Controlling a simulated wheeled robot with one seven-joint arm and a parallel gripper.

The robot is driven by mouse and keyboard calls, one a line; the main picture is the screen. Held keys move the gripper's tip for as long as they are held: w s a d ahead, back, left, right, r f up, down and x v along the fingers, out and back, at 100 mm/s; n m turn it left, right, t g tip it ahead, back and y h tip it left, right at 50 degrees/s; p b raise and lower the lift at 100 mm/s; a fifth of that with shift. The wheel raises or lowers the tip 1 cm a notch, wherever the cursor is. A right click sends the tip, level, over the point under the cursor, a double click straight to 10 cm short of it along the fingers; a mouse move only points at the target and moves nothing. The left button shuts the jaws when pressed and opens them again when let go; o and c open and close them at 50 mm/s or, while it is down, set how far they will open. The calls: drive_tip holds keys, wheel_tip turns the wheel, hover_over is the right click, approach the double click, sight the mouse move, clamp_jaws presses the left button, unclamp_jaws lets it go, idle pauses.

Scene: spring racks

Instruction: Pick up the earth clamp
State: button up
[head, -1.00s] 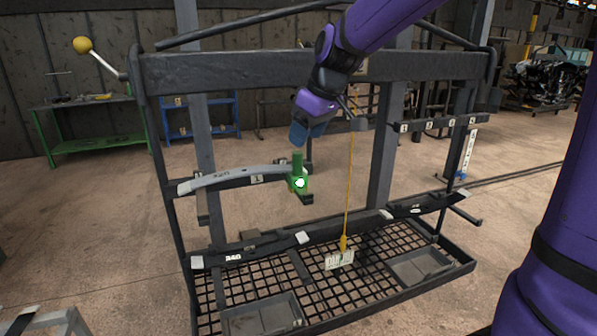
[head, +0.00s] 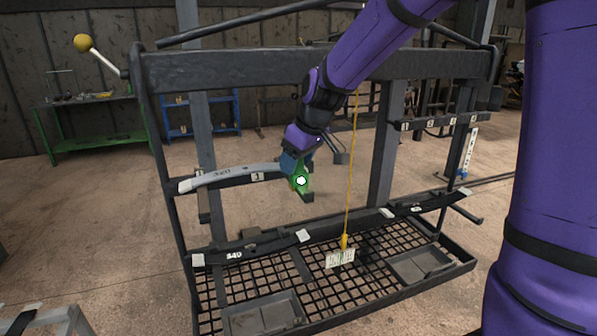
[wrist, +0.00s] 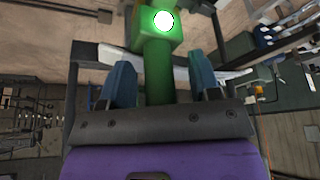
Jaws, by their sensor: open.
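The earth clamp, a green piece with a glowing white round spot, sits at the right end of the upper spring bar; I see its green body (head: 302,184) just below my gripper (head: 295,162) in the head view. In the wrist view the green clamp (wrist: 158,70) stands between the two blue fingers of my gripper (wrist: 161,84), with a visible gap on each side. The fingers are open and on both sides of the green shaft. The upper part of the clamp is hidden by the gripper in the head view.
The pale curved spring (head: 235,174) lies on a rack arm beside the clamp. The dark rack frame (head: 250,70) has a top beam behind my arm. A yellow cord (head: 350,170) hangs close to the right. A mesh tray (head: 250,290) lies below.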

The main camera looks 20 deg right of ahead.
clamp_jaws()
drive_tip(key=shift+r, duration=0.2)
